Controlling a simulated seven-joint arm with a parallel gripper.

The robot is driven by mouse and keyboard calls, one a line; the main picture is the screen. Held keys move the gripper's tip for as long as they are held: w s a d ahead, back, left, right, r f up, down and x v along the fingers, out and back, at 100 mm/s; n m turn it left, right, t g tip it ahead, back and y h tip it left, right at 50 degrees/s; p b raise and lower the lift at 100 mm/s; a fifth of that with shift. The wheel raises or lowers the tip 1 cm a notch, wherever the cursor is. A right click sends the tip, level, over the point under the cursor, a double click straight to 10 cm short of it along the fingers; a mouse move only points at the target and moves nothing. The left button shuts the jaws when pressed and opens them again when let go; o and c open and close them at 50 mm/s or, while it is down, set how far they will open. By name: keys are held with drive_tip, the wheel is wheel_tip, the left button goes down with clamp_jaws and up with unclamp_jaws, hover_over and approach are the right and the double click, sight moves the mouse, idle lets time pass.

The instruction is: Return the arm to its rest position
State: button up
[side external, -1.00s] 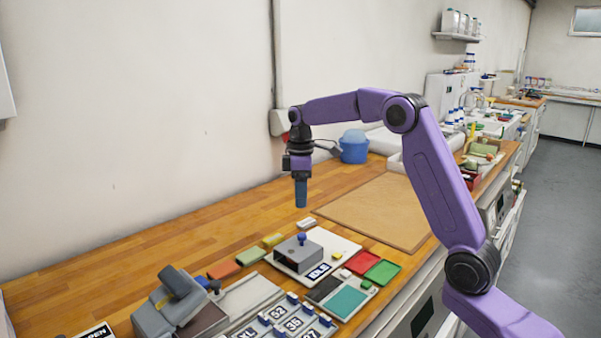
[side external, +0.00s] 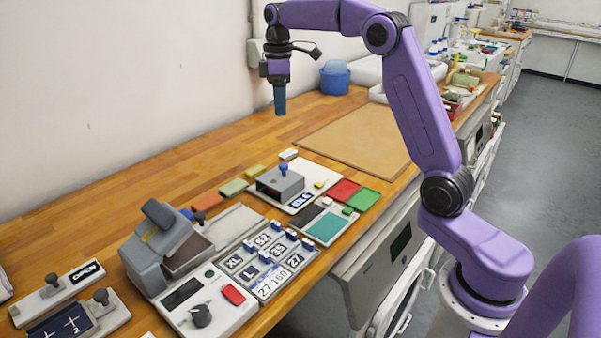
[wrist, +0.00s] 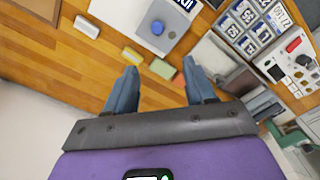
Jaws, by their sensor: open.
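My gripper (side external: 279,98) hangs pointing down above the wooden bench, behind the grey box device with a blue knob (side external: 283,169). In the wrist view my gripper (wrist: 164,80) shows two blue-grey fingers spread apart with nothing between them. Below the fingers the wrist view shows bare wood, a yellow block (wrist: 133,56) and a green block (wrist: 162,69). My purple arm is raised and bent over the bench.
A tan board (side external: 355,135) lies right of my gripper, with a blue bucket (side external: 334,77) behind it. Red (side external: 343,191) and green (side external: 363,200) trays, a size-tag panel (side external: 265,255) and a grey press (side external: 160,250) stand in front. The wall is close behind.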

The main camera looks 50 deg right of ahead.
drive_tip(key=s+a+f+n, duration=0.2)
drive_tip(key=s+a+f, duration=0.1)
drive_tip(key=s+a, duration=1.35)
drive_tip(key=s+d+f, duration=0.2)
drive_tip(key=s+f, duration=0.1)
drive_tip(key=s, duration=0.8)
drive_tip(key=s+d+f+n, duration=0.1)
drive_tip(key=s+f, duration=0.3)
drive_tip(key=s, duration=0.7)
drive_tip(key=shift+s+d+f+n, duration=0.3)
drive_tip(key=shift+s+d, duration=0.05)
drive_tip(key=shift+d, duration=0.1)
